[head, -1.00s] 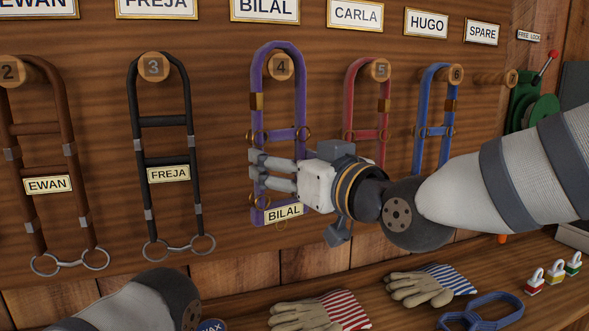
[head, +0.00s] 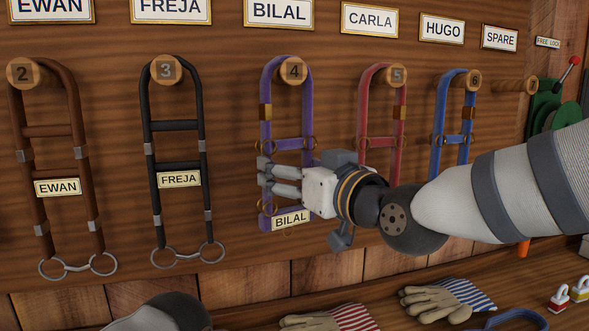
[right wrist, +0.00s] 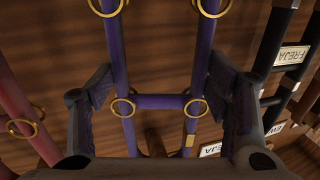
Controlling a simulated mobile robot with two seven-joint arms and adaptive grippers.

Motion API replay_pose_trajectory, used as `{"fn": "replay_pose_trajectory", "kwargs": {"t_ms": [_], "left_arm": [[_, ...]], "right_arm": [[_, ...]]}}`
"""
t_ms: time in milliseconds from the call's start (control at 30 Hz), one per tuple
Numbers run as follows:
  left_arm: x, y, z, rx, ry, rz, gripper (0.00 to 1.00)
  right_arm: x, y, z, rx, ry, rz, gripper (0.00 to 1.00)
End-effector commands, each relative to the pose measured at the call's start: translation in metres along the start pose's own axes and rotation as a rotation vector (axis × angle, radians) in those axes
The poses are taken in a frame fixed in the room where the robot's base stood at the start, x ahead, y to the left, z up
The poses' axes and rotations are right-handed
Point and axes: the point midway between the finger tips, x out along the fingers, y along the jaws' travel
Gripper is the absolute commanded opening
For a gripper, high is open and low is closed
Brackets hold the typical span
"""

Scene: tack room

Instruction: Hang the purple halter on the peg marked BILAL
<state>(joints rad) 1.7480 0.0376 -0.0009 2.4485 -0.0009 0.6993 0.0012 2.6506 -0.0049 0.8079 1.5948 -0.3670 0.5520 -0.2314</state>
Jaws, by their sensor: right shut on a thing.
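The purple halter (head: 266,135) hangs upright on the board below the BILAL sign (head: 279,12). Its top loop passes around and over the peg numbered 4 (head: 293,72); whether the strap bears on the peg is not clear. Its BILAL name tag (head: 291,219) is at the bottom. My right gripper (head: 268,180) is shut on the halter's lower part. The right wrist view shows the purple straps (right wrist: 160,102) and brass rings between my fingers. My left gripper is out of view.
A red halter (head: 365,110) on peg 5 hangs close to the right, just behind my right wrist. A black halter (head: 148,120) is on peg 3 and a blue one (head: 438,120) on peg 6. Gloves (head: 432,305) lie on the shelf below.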

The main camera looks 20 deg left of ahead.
Motion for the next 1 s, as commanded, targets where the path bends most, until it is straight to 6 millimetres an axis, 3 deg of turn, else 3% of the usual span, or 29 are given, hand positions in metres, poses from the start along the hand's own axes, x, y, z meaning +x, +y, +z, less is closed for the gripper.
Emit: {"fn": "replay_pose_trajectory", "kwargs": {"t_ms": [133, 167, 233, 267, 667, 1000], "left_arm": [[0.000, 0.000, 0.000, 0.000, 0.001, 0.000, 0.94], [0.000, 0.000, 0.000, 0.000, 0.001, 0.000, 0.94], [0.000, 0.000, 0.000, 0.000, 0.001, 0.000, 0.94], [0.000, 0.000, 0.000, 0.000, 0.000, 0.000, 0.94], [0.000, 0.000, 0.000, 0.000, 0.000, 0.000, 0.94], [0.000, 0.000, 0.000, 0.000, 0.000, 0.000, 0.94]], "right_arm": [[0.000, 0.000, -0.002, -0.001, 0.003, 0.001, 0.30], [0.000, 0.000, -0.002, -0.001, 0.003, 0.001, 0.75], [0.000, 0.000, -0.002, -0.001, 0.003, 0.001, 0.91], [0.000, 0.000, -0.002, 0.000, 0.003, 0.000, 0.94], [-0.008, 0.000, 0.001, 0.000, -0.003, 0.000, 0.94], [-0.094, 0.000, -0.001, 0.001, 0.002, 0.000, 0.94]]}}
